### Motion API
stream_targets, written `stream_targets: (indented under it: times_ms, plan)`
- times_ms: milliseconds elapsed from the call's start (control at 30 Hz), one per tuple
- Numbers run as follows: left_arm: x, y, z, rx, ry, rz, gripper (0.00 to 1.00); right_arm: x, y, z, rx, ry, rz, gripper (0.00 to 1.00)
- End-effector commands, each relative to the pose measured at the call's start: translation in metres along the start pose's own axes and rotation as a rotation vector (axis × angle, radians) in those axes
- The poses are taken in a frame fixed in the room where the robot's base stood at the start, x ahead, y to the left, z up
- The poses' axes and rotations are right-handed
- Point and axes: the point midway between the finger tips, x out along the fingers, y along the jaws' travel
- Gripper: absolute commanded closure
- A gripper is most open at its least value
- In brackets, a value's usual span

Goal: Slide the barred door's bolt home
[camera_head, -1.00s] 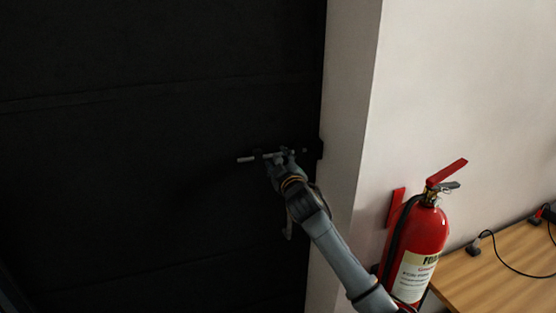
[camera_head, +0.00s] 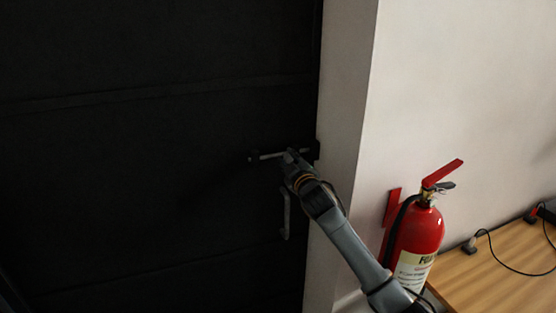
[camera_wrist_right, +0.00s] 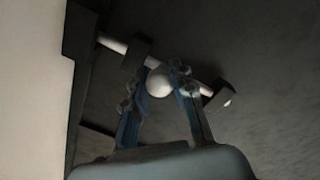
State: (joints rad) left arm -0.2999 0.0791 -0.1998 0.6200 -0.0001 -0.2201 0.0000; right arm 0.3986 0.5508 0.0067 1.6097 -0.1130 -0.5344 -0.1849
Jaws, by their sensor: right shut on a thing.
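The dark door (camera_head: 150,200) fills the left of the head view. Its pale bolt rod (camera_head: 270,156) lies level near the door's right edge; it also shows in the right wrist view (camera_wrist_right: 113,44). There the rod passes through two dark brackets (camera_wrist_right: 222,96) and its left end meets the dark keeper block (camera_wrist_right: 80,32) on the frame side. How deep it goes in is hidden. My right gripper (camera_head: 292,155) is shut on the bolt's round knob (camera_wrist_right: 160,82), which sits between its fingers (camera_wrist_right: 162,80). My left gripper is not in view.
A door handle (camera_head: 286,215) hangs below the bolt, close to my right arm. A pale wall (camera_head: 345,120) stands right of the door. A red fire extinguisher (camera_head: 418,232) and a wooden table (camera_head: 500,270) with a black cable are at the lower right.

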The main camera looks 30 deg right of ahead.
Motion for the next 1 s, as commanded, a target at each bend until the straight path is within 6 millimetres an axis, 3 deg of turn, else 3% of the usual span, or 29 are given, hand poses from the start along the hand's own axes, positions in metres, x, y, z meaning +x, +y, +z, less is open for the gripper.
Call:
stream_targets:
  times_ms: [267,300,400,767,1000]
  plan:
    - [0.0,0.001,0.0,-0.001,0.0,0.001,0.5,0.001,0.006,0.006,-0.002,-0.01,0.007,1.0]
    - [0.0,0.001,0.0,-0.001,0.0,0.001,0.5,0.001,0.006,0.006,-0.002,-0.011,0.007,0.68]
    - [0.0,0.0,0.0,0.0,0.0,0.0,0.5,0.001,0.006,0.005,-0.002,-0.01,0.007,0.52]
    - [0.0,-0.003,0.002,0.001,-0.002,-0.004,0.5,-0.003,0.004,0.004,-0.001,-0.006,0.005,0.52]
    - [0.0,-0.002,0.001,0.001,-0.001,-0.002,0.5,-0.037,0.004,0.005,-0.003,-0.006,0.004,0.52]
